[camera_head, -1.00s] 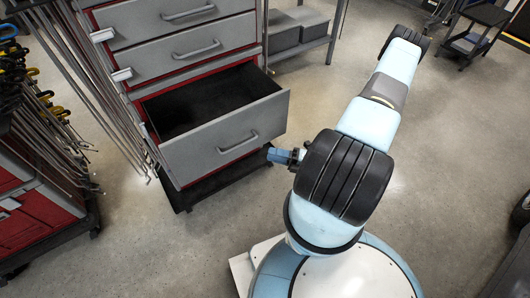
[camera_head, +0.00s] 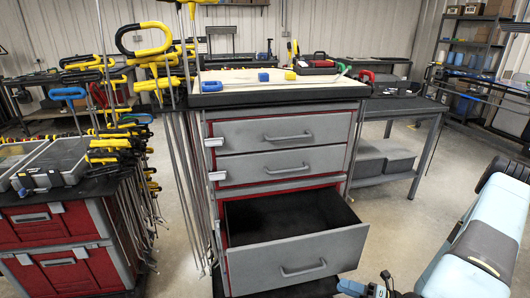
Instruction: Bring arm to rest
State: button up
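My arm (camera_head: 478,238), pale blue with dark grey and black joint covers, shows at the lower right edge, partly cut off by the frame. A small blue and dark end piece (camera_head: 362,288), which looks like part of my gripper, shows at the bottom edge, just right of the open drawer. Its fingers cannot be made out, and I cannot tell whether it is open or shut or whether it holds anything. The end piece appears close to the drawer front's lower right corner; whether they touch is not clear.
A grey and red drawer cabinet (camera_head: 355,135) stands ahead, its bottom drawer (camera_head: 297,262) pulled out and empty-looking. A red cabinet (camera_head: 72,240) with hanging rods and yellow clamps (camera_head: 150,50) is left. A grey side table (camera_head: 405,103) stands right. Some floor (camera_head: 400,220) is clear between cabinet and arm.

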notch_tip(320, 180, up, 25)
jog(key=w+a+n+g+h, duration=0.1)
jog(key=n+g+h, duration=0.9)
jog(key=n, duration=1.3)
jog(key=s+a+r+n+t+h, duration=0.1)
jog(key=s+r+n+t+h, duration=0.1)
jog(key=r, duration=0.6)
jog(key=s+r+n+t+h, duration=0.2)
jog(key=s+r+n+t, duration=0.1)
jog(key=r+n, duration=0.4)
jog(key=s+a+r+n+t+h, duration=0.1)
jog(key=s+r+n+t+h, duration=0.2)
jog(key=r, duration=0.6)
jog(key=shift+s+a+r+n, duration=0.15)
jog(key=shift+s+a+n, duration=0.2)
jog(key=shift+s+n, duration=0.6)
